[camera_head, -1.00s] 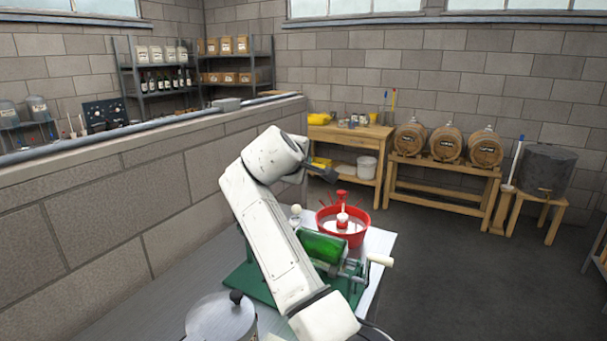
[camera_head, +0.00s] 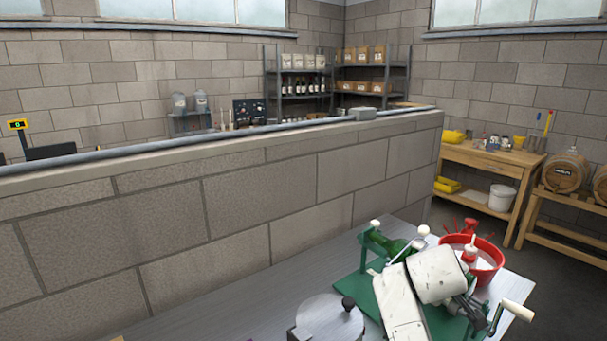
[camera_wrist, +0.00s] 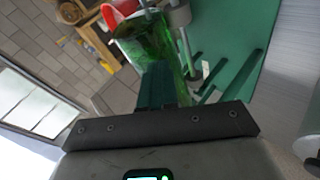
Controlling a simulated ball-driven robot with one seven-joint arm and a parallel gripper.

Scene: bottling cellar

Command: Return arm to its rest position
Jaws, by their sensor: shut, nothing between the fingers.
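My gripper (camera_wrist: 160,84) shows in the wrist view with its dark fingers together and nothing between them. The fingers overlap the green bottle (camera_wrist: 148,42) in the picture; I cannot tell the gap between them. In the head view my white arm is folded low over the steel table (camera_head: 240,312) and hides much of the green bottle machine. The green bottle (camera_head: 388,244) lies in that machine (camera_head: 350,287), partly showing behind my arm. The fingertips are hard to make out in the head view.
A red tub (camera_head: 489,262) stands behind my arm at the table's right end. A lidded steel pot (camera_head: 328,322) stands at the front. A long low block wall (camera_head: 230,205) runs behind the table. A wooden bench (camera_head: 490,163) and barrels (camera_head: 566,172) stand at the right.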

